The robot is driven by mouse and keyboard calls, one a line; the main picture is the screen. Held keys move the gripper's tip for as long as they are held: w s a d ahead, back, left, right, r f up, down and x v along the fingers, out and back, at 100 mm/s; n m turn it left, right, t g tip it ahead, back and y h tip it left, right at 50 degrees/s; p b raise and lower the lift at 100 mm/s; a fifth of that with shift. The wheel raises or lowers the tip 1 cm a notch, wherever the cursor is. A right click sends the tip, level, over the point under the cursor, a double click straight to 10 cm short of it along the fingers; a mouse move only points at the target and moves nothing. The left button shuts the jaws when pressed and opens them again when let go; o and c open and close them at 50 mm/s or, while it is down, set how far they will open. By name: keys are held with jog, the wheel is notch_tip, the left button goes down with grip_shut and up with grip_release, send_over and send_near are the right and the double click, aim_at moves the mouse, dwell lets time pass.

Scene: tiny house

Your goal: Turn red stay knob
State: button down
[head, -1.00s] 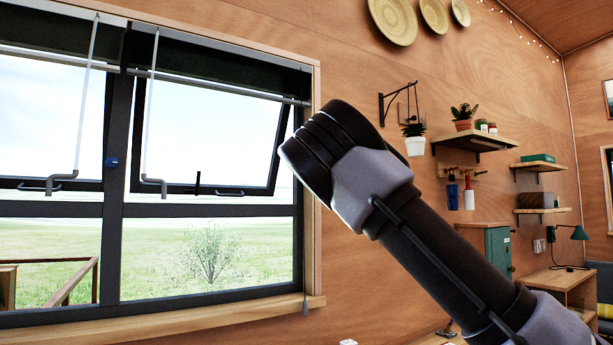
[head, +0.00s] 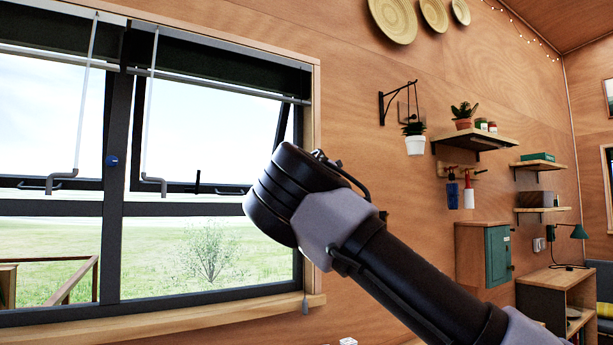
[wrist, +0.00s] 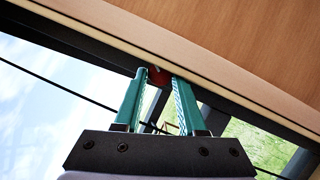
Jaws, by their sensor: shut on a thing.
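The red knob (wrist: 158,77) shows in the wrist view against the dark window frame, beside the wood trim. My gripper (wrist: 157,84) has green fingers, one on each side of the knob, and is shut on it. Only a small part of the knob shows between the fingertips, so its angle is hard to tell. In the head view my arm reaches toward the right side of the window. The gripper fingers and the red knob are hidden there behind my arm.
The tilted-open window sash (head: 210,189) has a dark frame. A blue knob (head: 112,161) sits on the middle post, with hanging rods nearby. A wooden sill (head: 200,325) runs below. A potted plant (head: 415,145) and shelves are on the wall to the right.

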jog(key=c, duration=0.5)
grip_release()
jog(key=shift+d+r+m+g+h, duration=0.15)
jog(key=shift+m+g, duration=0.2)
jog(key=shift+m, duration=0.55)
jog(key=shift+a+r+m+g+h, duration=0.1)
jog(key=shift+m+g, duration=0.2)
jog(key=shift+m, duration=0.6)
jog(key=shift+d+r+m+g+h, duration=0.15)
jog(key=shift+m+g, duration=0.2)
jog(key=shift+m, duration=0.55)
jog(key=shift+a, duration=0.15)
